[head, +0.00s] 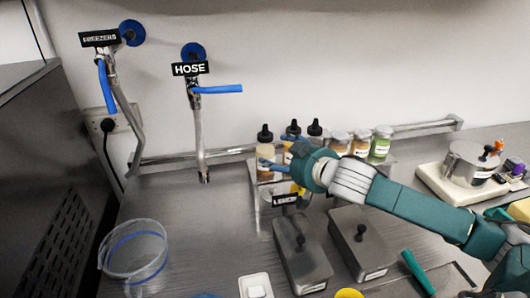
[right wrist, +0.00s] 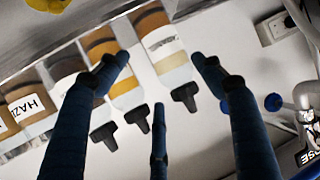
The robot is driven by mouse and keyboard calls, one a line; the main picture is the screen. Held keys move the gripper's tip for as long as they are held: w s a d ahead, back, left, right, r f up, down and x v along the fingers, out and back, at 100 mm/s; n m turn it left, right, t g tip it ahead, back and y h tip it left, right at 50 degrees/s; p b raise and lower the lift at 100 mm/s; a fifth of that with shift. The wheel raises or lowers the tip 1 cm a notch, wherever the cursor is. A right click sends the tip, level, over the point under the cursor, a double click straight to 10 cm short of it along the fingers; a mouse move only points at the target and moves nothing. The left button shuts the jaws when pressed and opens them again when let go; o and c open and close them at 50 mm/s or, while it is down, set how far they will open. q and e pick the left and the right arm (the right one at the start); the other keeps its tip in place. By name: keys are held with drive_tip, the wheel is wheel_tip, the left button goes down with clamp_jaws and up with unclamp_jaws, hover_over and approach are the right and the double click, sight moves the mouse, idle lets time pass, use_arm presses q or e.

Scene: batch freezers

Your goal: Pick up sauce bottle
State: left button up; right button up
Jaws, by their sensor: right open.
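Several sauce bottles with black pointed caps stand on a small rack at the back. The nearest sauce bottle (head: 265,158) is pale; in the right wrist view it is the bottle (right wrist: 165,45) with a cream label, seen upside down. Another bottle (right wrist: 112,68) with an amber sauce is beside it, and a dark-capped bottle (head: 314,131) stands further right in the head view. My right gripper (head: 277,152) is open at the bottles. In the right wrist view its fingers (right wrist: 161,72) are spread in front of the pale bottle, and contact cannot be told. My left gripper is not in view.
Lidded jars (head: 381,144) stand right of the bottles. Two lidded metal containers (head: 300,262) sit in front of the rack. A clear bucket (head: 134,260) is at left, below the hose tap (head: 198,110). A pot (head: 470,161) stands at far right. The counter between bucket and rack is mostly clear.

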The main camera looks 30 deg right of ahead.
sight(273, 156)
drive_tip(key=shift+x, duration=1)
drive_tip(key=p+x, duration=0.2)
drive_tip(key=x, duration=0.2)
drive_tip(key=shift+a+f, duration=0.15)
drive_tip(key=shift+f, duration=0.05)
drive_tip(key=shift+w+f, duration=0.3)
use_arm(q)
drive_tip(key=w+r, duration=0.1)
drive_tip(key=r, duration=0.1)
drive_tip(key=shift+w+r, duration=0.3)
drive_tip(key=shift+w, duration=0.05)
use_arm(e)
drive_tip(key=shift+s, duration=0.1)
drive_tip(key=shift+c, duration=0.5)
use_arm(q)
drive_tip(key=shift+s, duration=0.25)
use_arm(e)
drive_tip(key=shift+r, duration=0.1)
drive_tip(key=c, duration=0.7)
